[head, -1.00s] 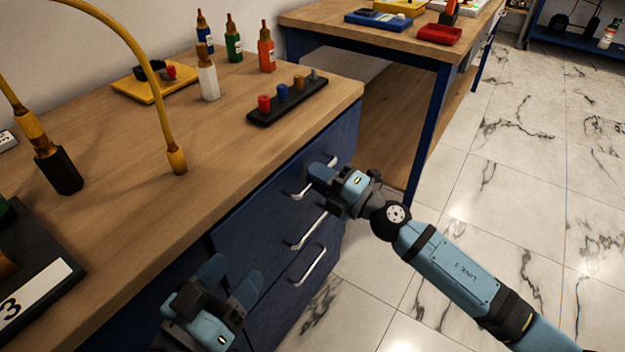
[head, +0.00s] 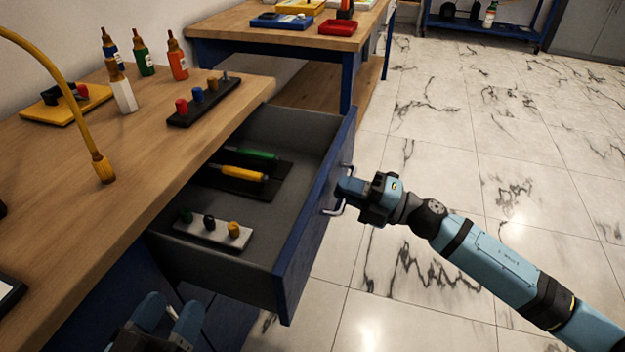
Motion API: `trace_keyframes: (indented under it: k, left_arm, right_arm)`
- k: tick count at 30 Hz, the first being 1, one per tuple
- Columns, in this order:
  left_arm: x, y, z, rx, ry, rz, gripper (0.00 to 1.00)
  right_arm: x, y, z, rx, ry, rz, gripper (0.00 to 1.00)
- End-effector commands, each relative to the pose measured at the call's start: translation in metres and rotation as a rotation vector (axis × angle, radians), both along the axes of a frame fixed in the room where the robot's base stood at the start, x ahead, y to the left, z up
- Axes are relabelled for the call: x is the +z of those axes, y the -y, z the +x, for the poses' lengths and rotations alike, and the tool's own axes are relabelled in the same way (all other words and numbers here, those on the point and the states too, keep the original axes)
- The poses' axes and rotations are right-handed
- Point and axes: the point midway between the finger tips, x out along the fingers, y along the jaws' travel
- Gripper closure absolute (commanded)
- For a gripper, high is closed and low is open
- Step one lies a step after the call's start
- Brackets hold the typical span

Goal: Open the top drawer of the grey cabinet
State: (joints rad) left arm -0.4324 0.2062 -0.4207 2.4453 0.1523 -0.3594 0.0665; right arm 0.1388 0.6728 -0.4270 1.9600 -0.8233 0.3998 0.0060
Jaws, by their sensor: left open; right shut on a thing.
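The top drawer (head: 308,222) of the cabinet under the wooden bench is pulled well out; its front looks blue and its inside dark grey. My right gripper (head: 343,195) is shut on the metal bar handle (head: 334,209) of this drawer, on the outer face of its front. Inside lie a black holder with a green and a yellow tool (head: 240,173) and a light block with several small knobs (head: 213,232). My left gripper (head: 172,318) is open and empty at the bottom left, beside the cabinet and partly cut off by the picture's edge.
The bench top (head: 60,200) holds several bottles, a black strip of coloured pegs (head: 204,101), a yellow tray (head: 66,104) and a yellow bent lamp arm (head: 80,122). A second bench (head: 275,40) stands behind. The marble floor (head: 440,150) to the right is clear.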

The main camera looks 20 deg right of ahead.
Motion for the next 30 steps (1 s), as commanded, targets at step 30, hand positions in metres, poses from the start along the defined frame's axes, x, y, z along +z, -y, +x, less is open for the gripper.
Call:
trace_keyframes:
  k: [30]
  left_arm:
    - [-0.008,0.000,-0.001,-0.010,-0.019,0.020,0.39]
  right_arm:
    - [0.000,0.046,-0.030,-0.001,0.001,-0.002,0.64]
